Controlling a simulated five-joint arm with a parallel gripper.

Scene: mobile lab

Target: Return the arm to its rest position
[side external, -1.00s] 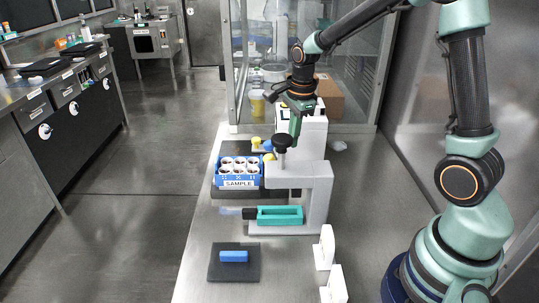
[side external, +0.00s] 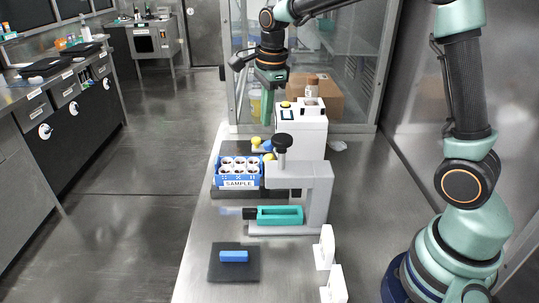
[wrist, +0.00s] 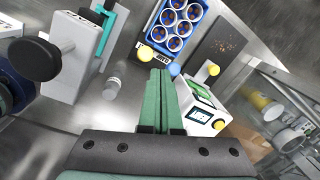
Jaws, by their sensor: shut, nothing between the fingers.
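My gripper (side external: 267,108) is shut and empty. In the side external view it hangs in the air, fingers down, above the back part of the steel bench, left of a white device (side external: 300,128) with a small screen. In the wrist view my gripper (wrist: 160,98) shows its two green fingers together with nothing between them. The white device (wrist: 207,108) lies just right of the fingertips in that view. My arm reaches from its base at the right across the top of the side external view.
A blue sample rack (side external: 238,182) with several white-rimmed vials stands on the bench. A grey stand with a black knob (side external: 318,190) is beside it. A blue block (side external: 233,256) lies on a dark pad. A brown-topped vial (side external: 312,86) sits on the white device. A glass cabinet (side external: 345,60) is behind.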

